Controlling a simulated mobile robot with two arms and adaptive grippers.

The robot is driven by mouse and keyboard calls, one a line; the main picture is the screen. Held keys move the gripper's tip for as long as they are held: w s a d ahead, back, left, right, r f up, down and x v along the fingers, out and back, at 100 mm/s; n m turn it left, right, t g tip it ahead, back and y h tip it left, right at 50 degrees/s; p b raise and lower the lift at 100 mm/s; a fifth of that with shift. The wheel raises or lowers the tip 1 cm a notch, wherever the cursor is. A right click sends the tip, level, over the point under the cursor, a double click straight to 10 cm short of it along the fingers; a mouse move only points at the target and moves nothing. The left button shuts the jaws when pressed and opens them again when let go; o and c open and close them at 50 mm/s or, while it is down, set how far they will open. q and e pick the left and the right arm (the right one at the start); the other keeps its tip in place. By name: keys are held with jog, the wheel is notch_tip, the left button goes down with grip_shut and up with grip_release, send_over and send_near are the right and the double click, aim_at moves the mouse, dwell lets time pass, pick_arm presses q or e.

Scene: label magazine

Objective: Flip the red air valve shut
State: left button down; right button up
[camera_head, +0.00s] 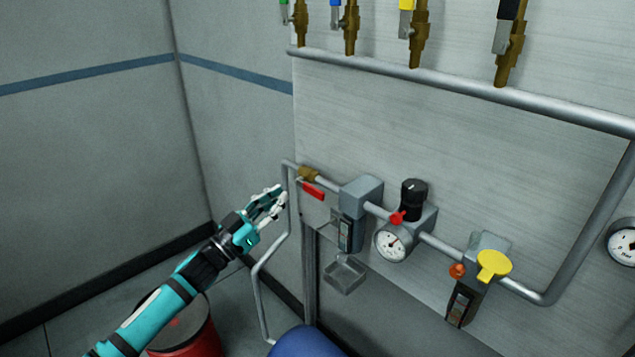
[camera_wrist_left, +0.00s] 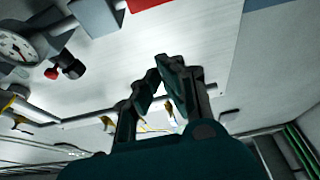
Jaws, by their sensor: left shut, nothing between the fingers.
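The red air valve has a red lever (camera_head: 313,190) on a brass body (camera_head: 308,173), at the left end of the lower grey pipe in the head view. The lever points right and slightly down, roughly along the pipe. In the left wrist view a red piece at the top edge (camera_wrist_left: 145,4) looks like this lever, partly cut off. My left gripper (camera_head: 282,193) is just left of the valve, apart from the lever in the picture. Its fingertips (camera_wrist_left: 166,64) are together with nothing between them. My right gripper is not in view.
Right of the valve, the pipe carries a grey filter unit (camera_head: 361,194), a gauge (camera_head: 392,243), a black knob (camera_head: 413,192) and a yellow handle (camera_head: 493,265). Several coloured valves hang above. A vertical pipe (camera_head: 293,210) stands by my gripper. A red drum (camera_head: 190,335) is below.

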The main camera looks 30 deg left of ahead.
pick_arm(q)
notch_tip(320, 180, up, 4)
jog(key=p, duration=0.3)
send_over(309, 189)
jog(key=s+d, duration=0.2)
jog(key=shift+s+a+f, duration=0.15)
jog(key=shift+a+f, duration=0.05)
jog(key=shift+f, duration=1.05)
jog(key=shift+s+a+f, duration=0.15)
jog(key=shift+f, duration=1.05)
jog(key=shift+d+f+m, duration=0.1)
jog(key=shift+f+m, duration=0.15)
jog(key=shift+m, duration=0.25)
